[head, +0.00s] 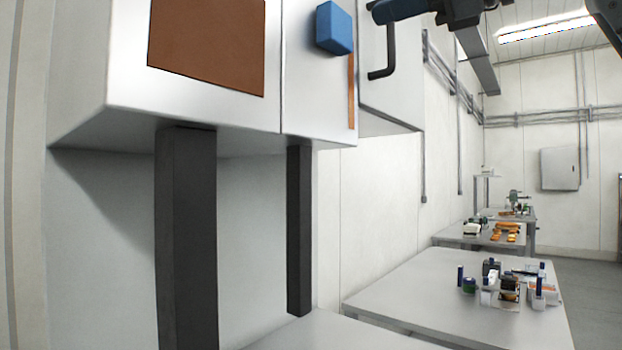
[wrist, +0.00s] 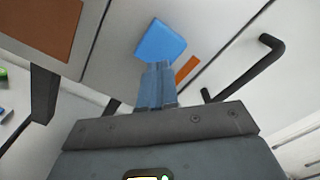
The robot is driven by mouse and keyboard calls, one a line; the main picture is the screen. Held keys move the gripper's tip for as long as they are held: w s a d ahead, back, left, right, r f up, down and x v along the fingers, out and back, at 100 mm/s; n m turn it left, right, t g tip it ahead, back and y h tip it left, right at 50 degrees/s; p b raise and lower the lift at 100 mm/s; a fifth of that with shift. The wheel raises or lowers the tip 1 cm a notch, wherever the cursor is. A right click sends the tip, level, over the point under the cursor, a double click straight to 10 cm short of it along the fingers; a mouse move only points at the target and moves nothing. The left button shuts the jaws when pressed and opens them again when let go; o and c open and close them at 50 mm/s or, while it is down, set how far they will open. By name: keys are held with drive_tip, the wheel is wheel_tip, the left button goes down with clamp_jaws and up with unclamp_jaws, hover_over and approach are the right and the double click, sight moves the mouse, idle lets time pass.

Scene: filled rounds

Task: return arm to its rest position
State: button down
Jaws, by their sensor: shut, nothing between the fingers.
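My gripper (head: 380,12) shows at the top of the head view, with its blue fingers pointing left toward the cabinet front. In the wrist view the fingers of my gripper (wrist: 157,66) are together with nothing held. Part of my arm runs out of the top of the head view. A blue block-shaped knob (head: 335,28) on the cabinet front is left of the fingertips, with a gap in the head view. In the wrist view the blue knob (wrist: 160,40) appears just beyond the fingertips; I cannot tell the exact distance.
A white wall cabinet (head: 205,110) on dark posts (head: 187,240) fills the left. It bears a brown panel (head: 207,45), an orange strip (head: 351,90) and a black bar handle (head: 383,60) close to my gripper. A table (head: 400,290) with small items stands lower right.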

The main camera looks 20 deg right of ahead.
drive_tip(key=shift+s+d, duration=0.25)
drive_tip(key=shift+s, duration=0.1)
drive_tip(key=shift+f, duration=0.1)
